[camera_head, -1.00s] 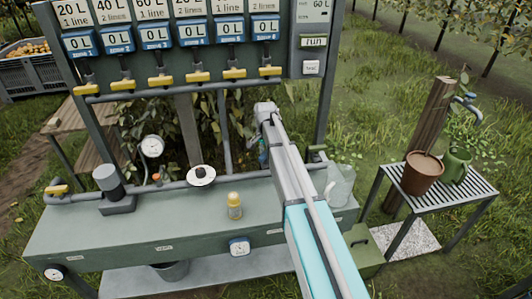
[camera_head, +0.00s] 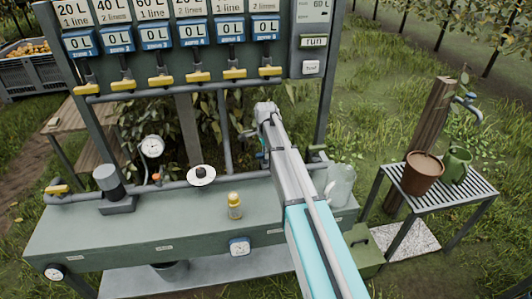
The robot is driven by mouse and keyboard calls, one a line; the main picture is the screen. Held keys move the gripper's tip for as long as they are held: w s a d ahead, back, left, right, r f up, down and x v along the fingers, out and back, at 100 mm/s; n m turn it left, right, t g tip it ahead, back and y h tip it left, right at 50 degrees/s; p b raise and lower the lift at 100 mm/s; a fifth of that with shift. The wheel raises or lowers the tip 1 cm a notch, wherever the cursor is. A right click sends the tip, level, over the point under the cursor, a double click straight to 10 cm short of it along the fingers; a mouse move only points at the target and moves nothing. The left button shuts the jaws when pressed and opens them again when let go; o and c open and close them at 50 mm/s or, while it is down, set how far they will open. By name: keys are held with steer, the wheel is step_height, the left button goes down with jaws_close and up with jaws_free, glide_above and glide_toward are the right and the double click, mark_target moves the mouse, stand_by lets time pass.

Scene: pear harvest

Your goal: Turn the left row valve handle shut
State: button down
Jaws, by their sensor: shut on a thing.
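Several yellow valve handles sit in a row under the blue counters. The leftmost is the yellow handle (camera_head: 86,90), lying crosswise on its pipe; the rightmost is the yellow handle (camera_head: 270,71). Another yellow handle (camera_head: 57,189) is on the pipe at the bench's left end. I cannot tell which one is the left row valve. My gripper (camera_head: 247,137) is below the row's right end, beside the right vertical pipe (camera_head: 226,130), mostly hidden by my own wrist. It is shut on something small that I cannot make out.
A slatted table (camera_head: 470,199) with a brown pot (camera_head: 423,173) and green can (camera_head: 456,165) stands at right.

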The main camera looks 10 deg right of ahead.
steer(key=shift+m, duration=0.6)
steer(key=shift+c, duration=2.4)
jaws_free()
steer(key=shift+n, duration=0.4)
